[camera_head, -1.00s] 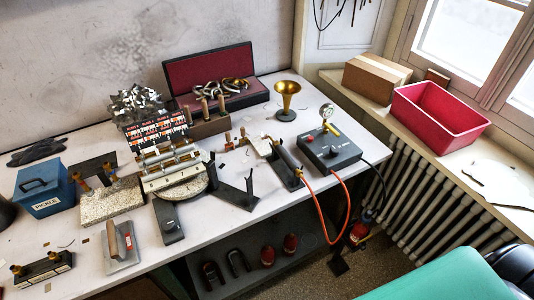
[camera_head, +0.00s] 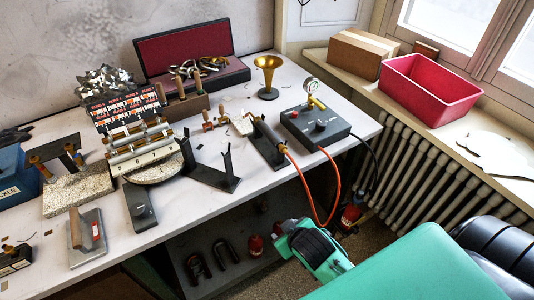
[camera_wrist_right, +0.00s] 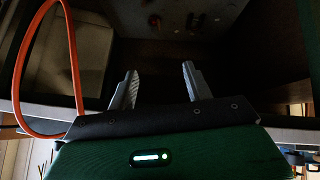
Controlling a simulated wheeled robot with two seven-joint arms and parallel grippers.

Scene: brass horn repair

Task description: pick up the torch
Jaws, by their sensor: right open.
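The torch (camera_head: 268,130) rests on a dark stand (camera_head: 269,155) near the table's front edge. An orange hose (camera_head: 307,198) runs from it, hangs below the edge and loops up to a dark control box. The right gripper (camera_wrist_right: 160,80) is open and empty, its two fingers apart, in the right wrist view. In the head view my teal right wrist (camera_head: 312,247) is in front of and below the table edge, lower than the torch and apart from it. The orange hose also shows at the left of the wrist view (camera_wrist_right: 75,60). My left gripper is out of view.
The control box (camera_head: 316,124) with a gauge stands right of the torch. A brass bell (camera_head: 266,75) stands behind it. A dark angled stand (camera_head: 218,170) is to its left. A lower shelf (camera_head: 205,245) holds red-topped items and clamps. A radiator (camera_head: 425,175) is on the right.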

